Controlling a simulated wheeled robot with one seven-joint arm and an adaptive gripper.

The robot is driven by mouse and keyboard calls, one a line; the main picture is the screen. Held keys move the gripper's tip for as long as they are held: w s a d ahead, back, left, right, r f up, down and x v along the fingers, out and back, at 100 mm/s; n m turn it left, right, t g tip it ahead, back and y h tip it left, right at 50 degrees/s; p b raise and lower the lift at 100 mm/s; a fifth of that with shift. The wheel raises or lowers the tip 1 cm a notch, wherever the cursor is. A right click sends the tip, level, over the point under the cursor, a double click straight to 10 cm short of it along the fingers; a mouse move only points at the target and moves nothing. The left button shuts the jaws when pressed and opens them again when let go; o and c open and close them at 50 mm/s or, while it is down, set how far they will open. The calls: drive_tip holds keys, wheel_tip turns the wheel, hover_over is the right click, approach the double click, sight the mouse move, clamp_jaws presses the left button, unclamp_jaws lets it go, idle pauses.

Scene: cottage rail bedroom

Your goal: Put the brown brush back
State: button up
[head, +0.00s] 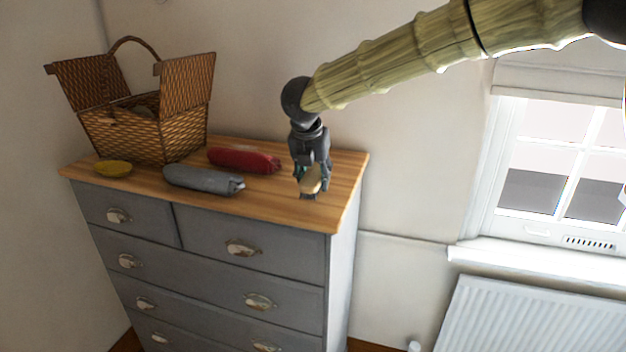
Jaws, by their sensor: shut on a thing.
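My gripper (311,186) points down over the right part of the wooden top of the grey chest of drawers. It is shut on a small tan-brown thing (312,177), which looks like the brown brush. The fingers hide part of it, and I cannot tell whether it touches the top. An open wicker basket (140,136) with its two lids raised stands at the back left of the chest. Something dull shows inside it, too hidden to make out.
A grey roll (203,180) and a red roll (243,159) lie on the chest top (344,172) between the basket and my gripper. A yellow oval thing (112,168) lies at the front left. A radiator (530,318) and window are at the right.

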drive_tip(key=shift+w+r, duration=0.1)
drive_tip(key=shift+w, duration=0.25)
drive_tip(key=shift+p+x, duration=1.15)
drive_tip(key=shift+p, duration=0.05)
drive_tip(key=shift+w+a+f+p, duration=0.1)
drive_tip(key=shift+f+p, duration=0.4)
drive_tip(key=shift+f, duration=0.15)
drive_tip(key=shift+f+b, duration=0.35)
drive_tip(key=shift+f, duration=0.1)
drive_tip(key=o, duration=1.2)
drive_tip(key=shift+c, duration=0.2)
drive_tip(key=shift+r, duration=0.1)
